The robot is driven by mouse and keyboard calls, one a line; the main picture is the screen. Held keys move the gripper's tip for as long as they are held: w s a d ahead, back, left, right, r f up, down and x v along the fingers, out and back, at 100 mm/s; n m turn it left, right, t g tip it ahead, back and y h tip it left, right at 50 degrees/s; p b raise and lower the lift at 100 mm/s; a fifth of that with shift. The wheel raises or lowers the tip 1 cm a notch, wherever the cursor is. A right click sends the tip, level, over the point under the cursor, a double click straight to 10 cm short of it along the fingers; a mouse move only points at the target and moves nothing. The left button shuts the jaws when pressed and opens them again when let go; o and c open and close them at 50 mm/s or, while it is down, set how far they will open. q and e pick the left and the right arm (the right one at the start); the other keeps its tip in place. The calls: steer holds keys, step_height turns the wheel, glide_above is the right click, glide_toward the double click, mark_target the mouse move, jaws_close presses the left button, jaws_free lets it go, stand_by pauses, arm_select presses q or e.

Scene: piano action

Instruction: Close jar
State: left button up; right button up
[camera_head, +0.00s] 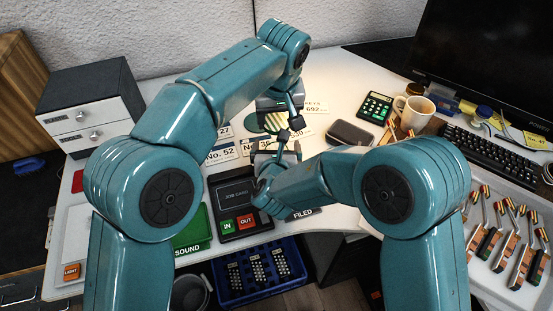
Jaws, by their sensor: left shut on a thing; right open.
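My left gripper (291,127) is over the lit middle of the desk, with its dark fingertips close together. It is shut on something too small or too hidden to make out. My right gripper (276,150) is open, just below and very close to the left one. A round, dark green striped thing (272,122) shows partly behind the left gripper; I cannot tell what it is. I cannot make out a jar or a lid; the arms and grippers cover much of this spot.
White number cards (220,155) lie around the grippers. A dark case (350,133), calculator (375,107) and mug (416,113) stand right. A drawer box (90,105) stands left.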

steer(key=c, duration=1.5)
arm_select(q)
steer(key=shift+f, duration=2.5)
arm_select(e)
steer(key=shift+c, duration=0.2)
arm_select(q)
steer(key=shift+f, duration=0.1)
